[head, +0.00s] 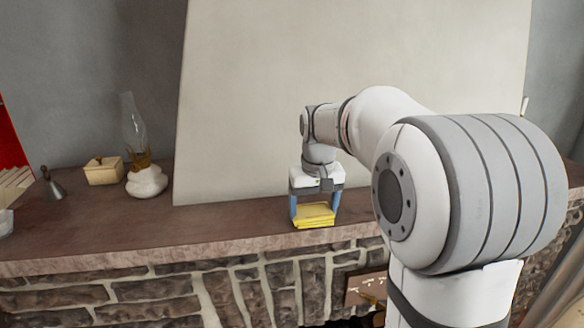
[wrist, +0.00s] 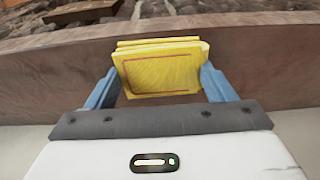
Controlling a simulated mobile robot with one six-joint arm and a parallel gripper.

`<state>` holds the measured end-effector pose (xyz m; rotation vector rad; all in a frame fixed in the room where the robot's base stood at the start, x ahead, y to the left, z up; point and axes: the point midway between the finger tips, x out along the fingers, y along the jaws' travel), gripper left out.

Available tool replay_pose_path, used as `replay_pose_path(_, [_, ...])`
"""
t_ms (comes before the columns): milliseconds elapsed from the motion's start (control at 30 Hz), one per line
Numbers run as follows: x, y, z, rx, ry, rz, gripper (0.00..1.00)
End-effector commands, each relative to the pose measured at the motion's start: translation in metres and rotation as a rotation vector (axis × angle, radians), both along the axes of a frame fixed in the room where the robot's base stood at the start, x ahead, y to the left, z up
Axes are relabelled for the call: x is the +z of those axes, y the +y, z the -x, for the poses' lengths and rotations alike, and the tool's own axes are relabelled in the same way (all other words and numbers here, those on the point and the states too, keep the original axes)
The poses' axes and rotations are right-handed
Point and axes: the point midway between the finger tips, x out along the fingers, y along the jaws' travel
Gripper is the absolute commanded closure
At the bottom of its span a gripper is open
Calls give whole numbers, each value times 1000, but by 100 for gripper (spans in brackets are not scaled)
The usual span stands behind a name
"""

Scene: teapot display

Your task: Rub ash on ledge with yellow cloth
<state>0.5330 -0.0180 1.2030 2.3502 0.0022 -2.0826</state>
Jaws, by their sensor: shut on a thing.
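The yellow cloth (head: 314,215) is a folded pad between the blue fingers of my gripper (head: 315,208), at the front part of the ledge (head: 235,225). In the wrist view the cloth (wrist: 160,70) sits between both fingertips (wrist: 158,85), with a thin red line on its face. My gripper is shut on it and points down. The cloth is at or just above the ledge top; I cannot tell if it touches. No ash shows clearly on the ledge; the cloth and arm hide part of it.
An oil lamp (head: 135,150) with a white base, a cream box (head: 104,171) and a small grey bell-shaped thing (head: 51,184) stand on the ledge at left. A large pale panel (head: 260,100) rises behind. Stonework (head: 150,300) lies below.

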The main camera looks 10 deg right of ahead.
Motion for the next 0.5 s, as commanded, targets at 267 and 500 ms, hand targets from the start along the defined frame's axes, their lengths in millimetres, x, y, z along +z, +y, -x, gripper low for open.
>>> replay_pose_path(267, [34, 2, 1, 3, 1, 0, 45])
replay_pose_path(500, [56, 3, 1, 5, 0, 0, 45])
